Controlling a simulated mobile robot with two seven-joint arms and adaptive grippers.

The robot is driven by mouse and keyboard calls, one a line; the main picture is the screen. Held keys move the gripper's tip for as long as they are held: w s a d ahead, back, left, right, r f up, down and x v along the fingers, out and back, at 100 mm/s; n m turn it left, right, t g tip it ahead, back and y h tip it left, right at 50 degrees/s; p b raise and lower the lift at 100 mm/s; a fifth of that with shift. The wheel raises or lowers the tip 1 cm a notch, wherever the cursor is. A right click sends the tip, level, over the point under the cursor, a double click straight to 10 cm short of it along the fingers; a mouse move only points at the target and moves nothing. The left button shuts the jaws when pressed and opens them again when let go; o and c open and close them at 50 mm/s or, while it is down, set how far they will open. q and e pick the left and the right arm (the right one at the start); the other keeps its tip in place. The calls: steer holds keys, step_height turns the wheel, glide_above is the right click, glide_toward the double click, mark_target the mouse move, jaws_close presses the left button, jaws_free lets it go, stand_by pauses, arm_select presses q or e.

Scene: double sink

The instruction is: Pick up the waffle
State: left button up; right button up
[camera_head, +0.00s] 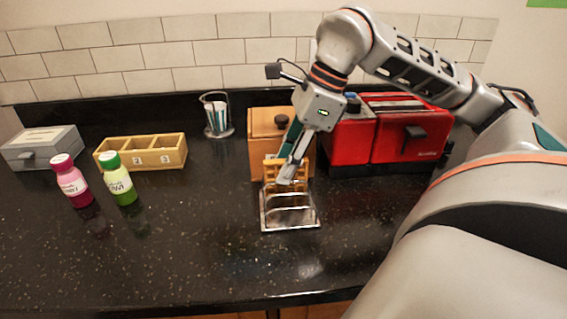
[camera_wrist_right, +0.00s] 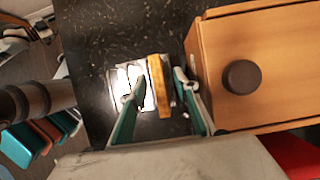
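The waffle (camera_head: 271,168) is golden yellow and stands upright at the back of a metal toast rack (camera_head: 291,223). It is partly hidden by my right gripper in the head view. My right gripper (camera_head: 288,178) points down at the rack. In the right wrist view its two fingers (camera_wrist_right: 160,88) are apart, one on each side of the waffle (camera_wrist_right: 159,78), seen edge-on. A gap seems to show between the waffle and each finger. The shiny rack (camera_wrist_right: 122,84) lies below. My left gripper is not in view.
A wooden box (camera_head: 262,124) with a dark knob is close behind the rack. A red toaster (camera_head: 395,135) stands to its right. Pink (camera_head: 72,184) and green (camera_head: 117,182) bottles, a numbered wooden tray (camera_head: 140,158) and a grey box (camera_head: 42,147) stand left. The front counter is clear.

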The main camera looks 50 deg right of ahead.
jaws_close()
steer(key=shift+r, duration=0.1)
